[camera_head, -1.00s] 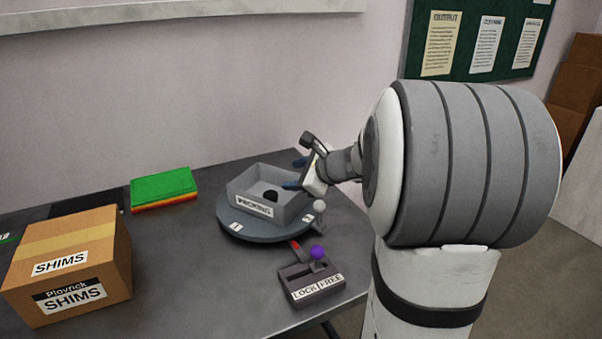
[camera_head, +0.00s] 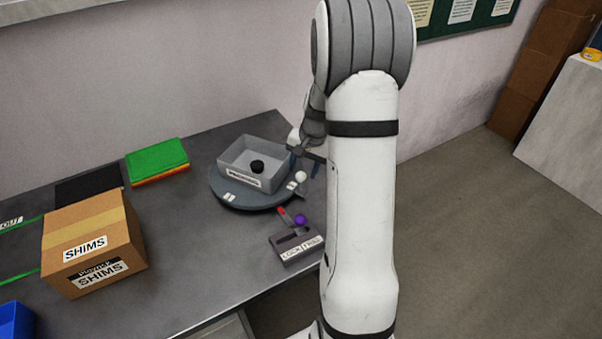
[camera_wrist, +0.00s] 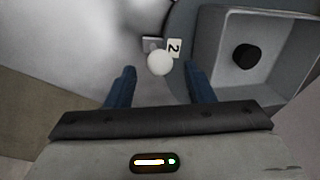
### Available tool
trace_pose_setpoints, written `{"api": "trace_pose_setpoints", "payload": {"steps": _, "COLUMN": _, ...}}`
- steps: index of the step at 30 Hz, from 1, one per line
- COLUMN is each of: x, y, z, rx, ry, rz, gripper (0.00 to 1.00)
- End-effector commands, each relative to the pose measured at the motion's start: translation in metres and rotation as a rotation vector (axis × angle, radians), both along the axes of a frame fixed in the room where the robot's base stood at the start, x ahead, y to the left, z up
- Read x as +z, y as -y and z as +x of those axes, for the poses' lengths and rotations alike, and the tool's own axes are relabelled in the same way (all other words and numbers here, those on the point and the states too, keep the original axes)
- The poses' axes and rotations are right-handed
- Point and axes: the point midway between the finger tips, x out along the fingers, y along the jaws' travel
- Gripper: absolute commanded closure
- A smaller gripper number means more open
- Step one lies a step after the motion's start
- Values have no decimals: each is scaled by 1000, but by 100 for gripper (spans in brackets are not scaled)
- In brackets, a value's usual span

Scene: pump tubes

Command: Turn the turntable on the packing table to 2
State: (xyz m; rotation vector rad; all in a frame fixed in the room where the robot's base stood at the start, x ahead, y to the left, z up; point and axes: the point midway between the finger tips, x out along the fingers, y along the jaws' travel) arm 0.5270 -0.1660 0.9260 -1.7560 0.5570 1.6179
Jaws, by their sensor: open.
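The turntable (camera_head: 228,200) is a round blue-grey disc on the packing table, with a grey tray (camera_head: 236,171) labelled PACKING on it. A black round piece (camera_head: 257,166) lies in the tray. A white ball knob (camera_head: 301,177) is at the disc's right edge. In the wrist view the knob (camera_wrist: 160,62) sits beside a plate marked 2 (camera_wrist: 174,48). My gripper (camera_head: 307,168) is open at the disc's right side. Its two blue fingers (camera_wrist: 159,70) appear on either side of the knob in the wrist view; I cannot tell whether they touch it.
A LOCK/FREE box (camera_head: 297,247) with a purple-knobbed lever (camera_head: 300,220) and a red pointer (camera_head: 284,213) stands in front of the disc. A SHIMS carton (camera_head: 92,245), green and orange stacked sheets (camera_head: 157,160) and a blue bin (camera_head: 14,322) are left.

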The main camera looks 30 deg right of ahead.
Motion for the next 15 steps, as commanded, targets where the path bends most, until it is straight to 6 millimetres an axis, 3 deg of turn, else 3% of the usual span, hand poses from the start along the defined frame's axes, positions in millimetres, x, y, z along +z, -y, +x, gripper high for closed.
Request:
{"api": "trace_pose_setpoints", "payload": {"steps": 6, "x": -31, "y": -5, "z": 4, "rx": -1, "ry": -2, "rz": 2, "gripper": 52}}
{"api": "trace_pose_setpoints", "payload": {"steps": 15, "x": -41, "y": -6, "z": 6, "rx": -1, "ry": 0, "rz": 0, "gripper": 52}}
